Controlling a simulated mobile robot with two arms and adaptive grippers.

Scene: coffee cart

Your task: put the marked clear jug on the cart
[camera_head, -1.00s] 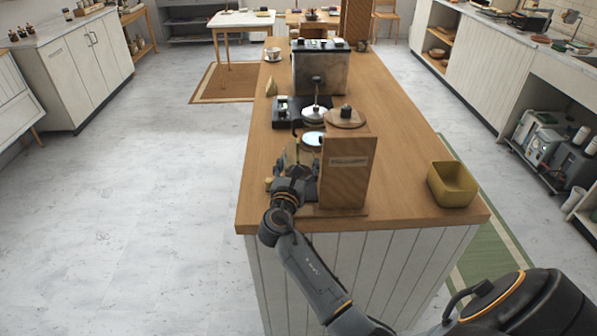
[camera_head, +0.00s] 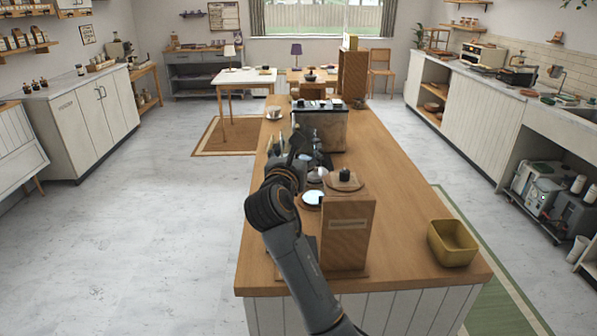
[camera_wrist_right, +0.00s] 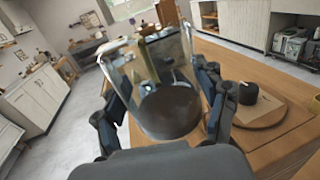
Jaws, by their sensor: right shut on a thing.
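My right gripper (camera_wrist_right: 160,106) is shut around a clear jug (camera_wrist_right: 125,70) in the right wrist view. The jug is see-through with a dark round part at its lower end. I cannot make out a mark on it. In the head view, my right gripper (camera_head: 292,158) is above the left side of a wood-topped, white-panelled counter (camera_head: 400,170), which may be the cart. The jug is mostly hidden there behind the gripper. My left gripper is not in view.
On the counter stand a wooden box-shaped grinder (camera_head: 347,232), a metal machine (camera_head: 322,125), a white cup (camera_head: 274,113) and a yellow bin (camera_head: 452,243). The right middle of the top is clear. Open floor (camera_head: 150,220) lies to the left.

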